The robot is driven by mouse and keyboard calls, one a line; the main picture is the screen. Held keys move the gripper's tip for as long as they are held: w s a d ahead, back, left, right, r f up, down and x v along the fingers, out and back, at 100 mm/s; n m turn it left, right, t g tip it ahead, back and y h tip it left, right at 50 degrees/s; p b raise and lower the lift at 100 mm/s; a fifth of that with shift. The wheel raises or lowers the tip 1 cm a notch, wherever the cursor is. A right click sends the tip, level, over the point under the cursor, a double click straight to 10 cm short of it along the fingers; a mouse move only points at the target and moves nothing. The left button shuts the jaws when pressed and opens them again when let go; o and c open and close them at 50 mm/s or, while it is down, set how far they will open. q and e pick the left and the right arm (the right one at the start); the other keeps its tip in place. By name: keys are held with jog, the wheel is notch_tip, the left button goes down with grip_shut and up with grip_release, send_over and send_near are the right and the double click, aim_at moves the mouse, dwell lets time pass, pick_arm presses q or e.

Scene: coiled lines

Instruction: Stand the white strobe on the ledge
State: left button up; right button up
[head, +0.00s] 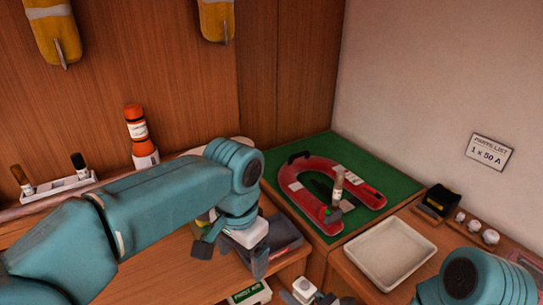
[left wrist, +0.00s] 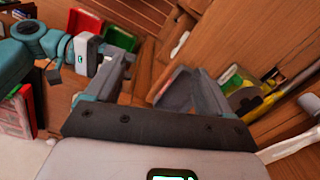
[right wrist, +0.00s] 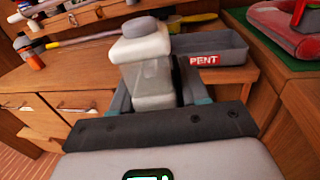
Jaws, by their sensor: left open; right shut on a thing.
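The white strobe (right wrist: 148,60), a pale translucent body with a grey cap, stands upright between the fingers of my right gripper (right wrist: 158,98) in the right wrist view. My right gripper is shut on its lower part. In the head view the strobe's top (head: 303,287) shows at the bottom edge, and the gripper there is mostly out of frame. My left gripper (head: 232,256) is open and empty, in front of the grey tray; its parted fingers (left wrist: 146,88) show in the left wrist view. A ledge (head: 178,156) runs along the wooden back wall.
A grey tray marked SPENT (right wrist: 212,60) lies behind the strobe. A green mat (head: 375,163) holds a red horseshoe float (head: 305,199). A white tray (head: 392,252) is empty.

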pick_arm(q)
jog(key=s+a+f+n+h, duration=0.1)
jog(key=s+f+n, duration=0.1)
jog(key=f, duration=1.1)
jog(key=s+a+f+n+h, duration=0.1)
jog(key=f+n+h, duration=0.1)
jog(key=f, duration=1)
jog(key=s+a+f+n, duration=0.2)
jog(key=s+f+n, duration=0.1)
jog(key=s+f, duration=0.3)
jog(key=s+a+f+n+h, duration=0.1)
jog(key=s+a+f+n, duration=0.1)
jog(key=s+f, duration=0.4)
jog(key=shift+s+a+f+n, duration=0.2)
jog(key=shift+s+f+n, duration=0.2)
jog(key=shift+s, duration=0.45)
pick_arm(e)
jog(key=s+d+m+t+h, duration=0.2)
jog(key=d+h, duration=0.1)
jog(key=d, duration=1)
jog(key=shift+s+d+f+m, duration=0.15)
jog(key=shift+s+f+m, duration=0.15)
jog(key=shift+f, duration=0.05)
pick_arm(q)
jog(key=shift+r, duration=0.1)
